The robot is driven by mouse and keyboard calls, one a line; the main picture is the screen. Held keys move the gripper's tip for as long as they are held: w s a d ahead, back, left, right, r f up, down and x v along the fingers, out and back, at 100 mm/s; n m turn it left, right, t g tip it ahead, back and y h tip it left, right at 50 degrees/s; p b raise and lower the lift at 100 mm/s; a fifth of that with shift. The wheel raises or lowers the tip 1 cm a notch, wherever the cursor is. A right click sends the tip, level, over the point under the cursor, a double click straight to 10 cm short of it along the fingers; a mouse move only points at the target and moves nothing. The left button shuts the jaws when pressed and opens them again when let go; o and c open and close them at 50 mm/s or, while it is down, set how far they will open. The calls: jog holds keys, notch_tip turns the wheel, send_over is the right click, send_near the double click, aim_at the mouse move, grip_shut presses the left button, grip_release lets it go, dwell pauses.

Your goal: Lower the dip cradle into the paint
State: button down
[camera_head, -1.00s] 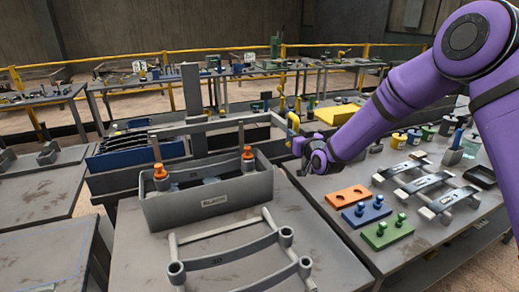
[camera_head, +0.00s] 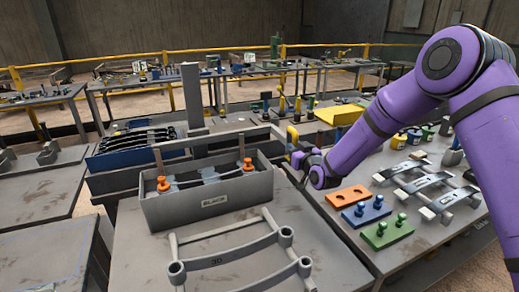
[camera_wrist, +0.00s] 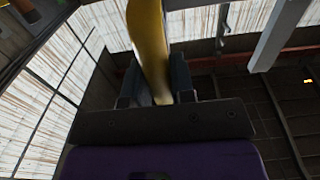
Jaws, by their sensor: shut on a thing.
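The dip cradle (camera_head: 215,138) is a grey beam with two hangers above a grey tank (camera_head: 180,212) labelled BLACK. Its hangers reach down to two orange plugs (camera_head: 163,185) (camera_head: 247,167) at the tank's rim level. Part of a dark leaf shows between the plugs inside the tank; its lower part and the paint surface are hard to make out. A yellow handle (camera_head: 293,136) stands at the beam's right end. My gripper (camera_head: 300,160) is at this handle, right of the tank. In the wrist view, my gripper (camera_wrist: 157,92) is shut on the yellow handle (camera_wrist: 148,35).
A grey frame rack (camera_head: 230,258) marked 30 lies in front of the tank. A blue rack (camera_head: 120,160) with black springs stands behind left. Orange, blue and green plug blocks (camera_head: 348,195) (camera_head: 366,211) (camera_head: 388,235) and another spring rack (camera_head: 440,190) lie right. A grey post (camera_head: 192,95) rises behind.

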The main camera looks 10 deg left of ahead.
jog(key=shift+s+f, duration=0.15)
jog(key=shift+f, duration=1.45)
jog(key=shift+d+f, duration=0.1)
jog(key=shift+f, duration=0.05)
jog(key=c, duration=1.1)
grip_release()
jog(key=o, duration=0.5)
jog(key=shift+r, duration=0.2)
jog(key=shift+c, duration=0.2)
jog(key=shift+r, duration=0.1)
jog(key=shift+s+d, duration=0.15)
jog(key=shift+s, duration=0.05)
jog(key=v, duration=0.6)
jog(key=shift+d, duration=0.1)
